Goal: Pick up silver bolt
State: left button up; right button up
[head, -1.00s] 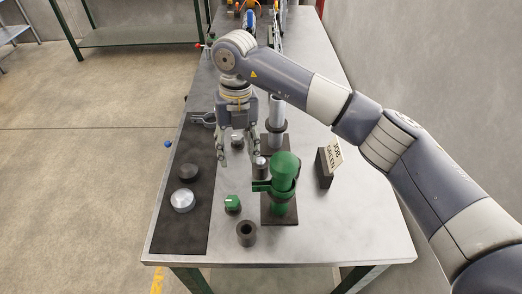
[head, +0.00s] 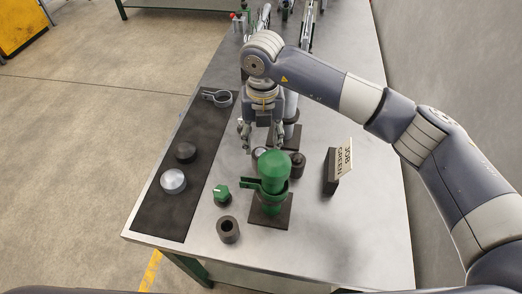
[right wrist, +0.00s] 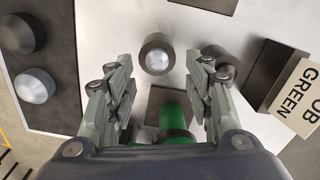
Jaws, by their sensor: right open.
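A round piece with a shiny silver domed top and a darker rim, which looks like the silver bolt (right wrist: 157,55), stands on the table in the right wrist view. It also shows, partly covered, in the head view (head: 260,153). My right gripper (head: 263,148) points down over it, fingers spread and empty. In the right wrist view the bolt lies just beyond the gap between the fingertips (right wrist: 160,68). I see no contact. My left gripper is not in view.
A green fixture (head: 271,187) stands just in front, with a dark cylinder (head: 298,164) behind it. A green knob (head: 221,193), dark ring (head: 228,229) and sign (head: 340,165) are nearby. A dark mat (head: 160,215) holds a silver disc (head: 173,181). The front right table is clear.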

aim_at(261, 151)
jog(key=shift+a+f+p, duration=0.2)
jog(key=shift+f+p, duration=0.15)
jog(key=shift+f, duration=1.3)
jog(key=shift+c, duration=0.4)
grip_shut()
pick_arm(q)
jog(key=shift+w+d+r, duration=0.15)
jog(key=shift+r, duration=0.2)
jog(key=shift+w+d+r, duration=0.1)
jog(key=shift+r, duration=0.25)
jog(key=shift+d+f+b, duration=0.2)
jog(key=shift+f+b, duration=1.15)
pick_arm(e)
notch_tip(261, 151, up, 10)
